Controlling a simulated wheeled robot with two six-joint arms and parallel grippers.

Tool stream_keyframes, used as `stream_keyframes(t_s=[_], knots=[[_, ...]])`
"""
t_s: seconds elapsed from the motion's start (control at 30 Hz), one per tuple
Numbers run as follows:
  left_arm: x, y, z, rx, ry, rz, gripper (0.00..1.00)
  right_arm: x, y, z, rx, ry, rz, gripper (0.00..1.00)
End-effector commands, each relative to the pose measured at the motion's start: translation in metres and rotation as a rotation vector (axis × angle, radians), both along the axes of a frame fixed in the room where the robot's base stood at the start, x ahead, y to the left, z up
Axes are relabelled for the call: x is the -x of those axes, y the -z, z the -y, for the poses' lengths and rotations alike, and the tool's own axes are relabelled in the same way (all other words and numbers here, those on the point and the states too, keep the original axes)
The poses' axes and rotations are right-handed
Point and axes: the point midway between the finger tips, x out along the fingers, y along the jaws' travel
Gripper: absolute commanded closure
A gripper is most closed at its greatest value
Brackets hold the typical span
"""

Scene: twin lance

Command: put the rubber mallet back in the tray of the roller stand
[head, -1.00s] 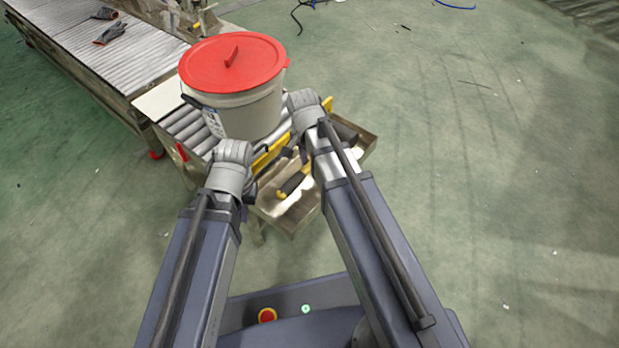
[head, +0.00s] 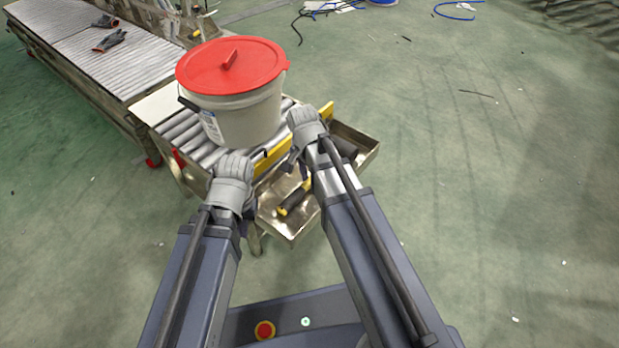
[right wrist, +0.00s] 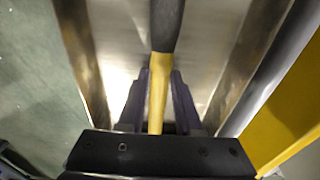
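The rubber mallet (head: 294,199), with a dark and yellow handle, is at the metal tray (head: 277,222) of the roller stand (head: 186,134). Its dark head (head: 345,148) is partly hidden by my right arm. In the right wrist view the yellow part of the handle (right wrist: 158,95) runs between the fingers of my right gripper (right wrist: 159,90), which sit close on both sides of it. The tray floor shows beneath; whether the mallet touches it is unclear. My left gripper (head: 249,207) is beside the tray's left end, its fingers mostly hidden by my wrist.
A white bucket (head: 243,120) with a red lid (head: 231,65) stands on the rollers. A yellow rail (head: 272,154) runs between rollers and tray. A longer roller conveyor (head: 85,45) with gloves (head: 109,40) is at the upper left. The floor at right is mostly clear.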

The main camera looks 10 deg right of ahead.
Motion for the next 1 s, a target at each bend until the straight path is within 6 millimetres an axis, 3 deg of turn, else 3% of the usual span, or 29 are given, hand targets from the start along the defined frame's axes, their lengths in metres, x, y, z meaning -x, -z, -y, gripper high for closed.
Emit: stream_keyframes(t_s=[0.23, 0.67, 1.0], knots=[[0.0, 0.0, 0.0, 0.0, 0.0, 0.0, 1.0, 0.0, 0.0, 0.0, 0.0, 0.0, 0.0, 0.4], [0.0, -0.007, 0.0, 0.0, 0.0, 0.0, 1.0, 0.0, -0.007, 0.0, 0.0, 0.0, 0.0, 0.4], [0.001, -0.047, 0.0, -0.001, 0.0, -0.003, 1.0, 0.001, -0.047, -0.003, 0.0, 0.0, 0.0, 0.4]])
